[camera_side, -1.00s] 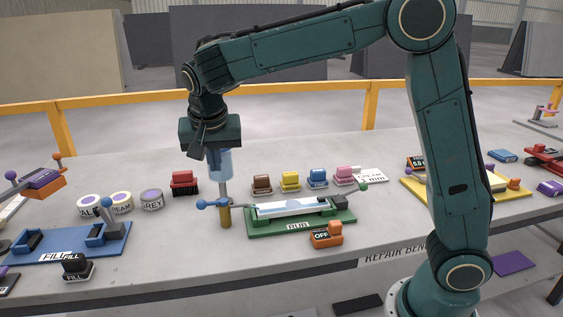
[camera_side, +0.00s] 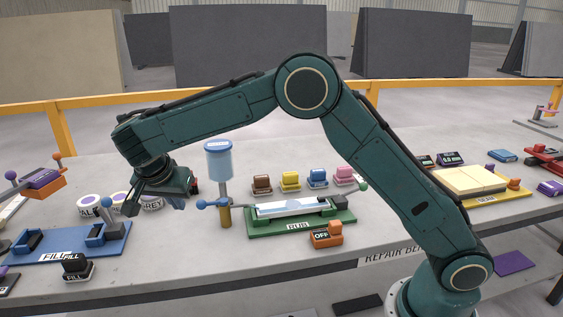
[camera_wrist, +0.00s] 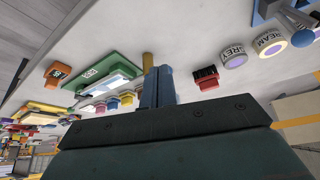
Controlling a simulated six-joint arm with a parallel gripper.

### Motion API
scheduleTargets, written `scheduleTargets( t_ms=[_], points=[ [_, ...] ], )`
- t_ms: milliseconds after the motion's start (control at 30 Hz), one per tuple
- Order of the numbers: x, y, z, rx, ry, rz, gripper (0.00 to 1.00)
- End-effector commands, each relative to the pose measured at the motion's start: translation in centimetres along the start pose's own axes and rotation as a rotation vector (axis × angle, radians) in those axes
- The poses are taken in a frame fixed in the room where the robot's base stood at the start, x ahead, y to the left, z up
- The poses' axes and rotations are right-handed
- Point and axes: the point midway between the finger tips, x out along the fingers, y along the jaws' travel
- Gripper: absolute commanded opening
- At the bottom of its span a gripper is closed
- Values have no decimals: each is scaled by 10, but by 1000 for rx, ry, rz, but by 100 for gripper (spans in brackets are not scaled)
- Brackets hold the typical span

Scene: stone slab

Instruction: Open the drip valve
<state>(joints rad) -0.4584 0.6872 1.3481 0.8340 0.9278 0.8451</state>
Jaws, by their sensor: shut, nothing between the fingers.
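The drip unit has a clear blue reservoir (camera_side: 219,163) with a blue cap, on a grey stem above a brass-coloured post (camera_side: 224,217). A blue lever with a ball end (camera_side: 203,204), apparently the valve handle, points left from the stem. My gripper (camera_side: 177,204) is left of the drip unit, tilted, with its fingers close to the lever's ball end; I cannot tell whether they touch. In the wrist view my blue fingers (camera_wrist: 158,88) are together and empty. The brass post (camera_wrist: 148,61) shows just beyond them; the lever is hidden there.
A green fixture (camera_side: 340,215) holding a pale slab stands right of the drip unit. An orange OFF block (camera_side: 326,236) is in front of it. Several coloured blocks stand behind. A red brush (camera_wrist: 206,77) and labelled cans (camera_wrist: 235,60) are near my gripper. A blue fixture (camera_side: 60,250) lies left.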

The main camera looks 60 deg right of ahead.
Motion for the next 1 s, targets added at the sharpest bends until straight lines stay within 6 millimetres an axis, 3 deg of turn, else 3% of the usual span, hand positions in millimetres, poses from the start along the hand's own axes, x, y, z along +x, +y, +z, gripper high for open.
scheduleTargets(
  t_ms=[267, 800, 1000],
  points=[
    [22, 1, 0, -1, -1, 3, 0],
    [102, 1, 0, -1, -1, 3, 0],
    [105, 0, -26, 2, -1, 0, 0]
  ],
)
